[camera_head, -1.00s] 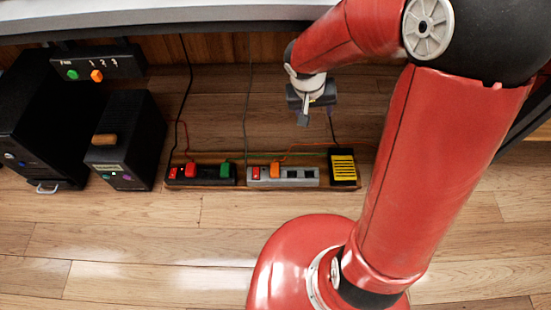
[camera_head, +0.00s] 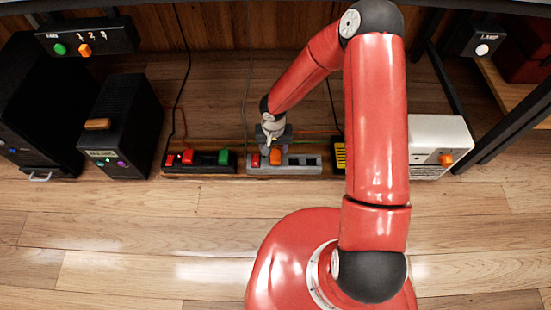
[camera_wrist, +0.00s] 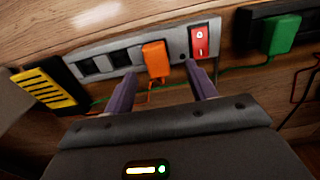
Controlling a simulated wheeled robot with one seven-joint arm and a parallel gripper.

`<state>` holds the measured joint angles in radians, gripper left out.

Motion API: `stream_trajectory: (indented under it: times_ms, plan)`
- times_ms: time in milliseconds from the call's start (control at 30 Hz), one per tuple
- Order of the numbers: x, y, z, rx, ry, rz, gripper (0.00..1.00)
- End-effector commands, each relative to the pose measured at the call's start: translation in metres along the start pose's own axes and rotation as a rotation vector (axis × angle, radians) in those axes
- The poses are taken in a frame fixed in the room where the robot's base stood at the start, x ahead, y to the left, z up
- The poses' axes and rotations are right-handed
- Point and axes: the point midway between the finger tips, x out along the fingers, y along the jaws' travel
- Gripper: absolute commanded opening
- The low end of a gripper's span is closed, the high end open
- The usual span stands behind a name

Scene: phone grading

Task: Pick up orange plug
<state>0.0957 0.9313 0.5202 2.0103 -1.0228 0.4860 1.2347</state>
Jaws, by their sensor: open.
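The orange plug (camera_head: 275,156) sits in the grey power strip (camera_head: 300,164) on the floor, to the right of that strip's red switch. In the wrist view the orange plug (camera_wrist: 156,60) stands in the grey strip (camera_wrist: 178,47), with the red switch (camera_wrist: 200,40) to its right. My gripper (camera_head: 271,144) is just above the plug in the head view. In the wrist view my gripper (camera_wrist: 163,80) is open, its two purple-grey fingers apart below the plug, one toward each side. I cannot tell whether a finger touches the strip.
A black strip with a green plug (camera_head: 223,157) and a red plug (camera_head: 187,157) lies to the left. A yellow-and-black box (camera_head: 340,155) is to the right, partly behind my arm. Thin cables run behind the strips. The floor in front is clear.

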Motion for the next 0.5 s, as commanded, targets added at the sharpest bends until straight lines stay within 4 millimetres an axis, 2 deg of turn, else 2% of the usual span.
stream_trajectory:
  times_ms: [33, 200, 300, 500]
  plan:
    - [0.011, 0.003, 0.000, 0.000, -0.004, -0.001, 0.56]
    - [0.035, 0.005, -0.001, -0.002, -0.002, 0.000, 0.56]
    - [0.042, 0.005, -0.001, 0.000, 0.000, 0.000, 0.56]
    - [0.042, 0.006, -0.001, -0.001, 0.001, 0.000, 0.56]
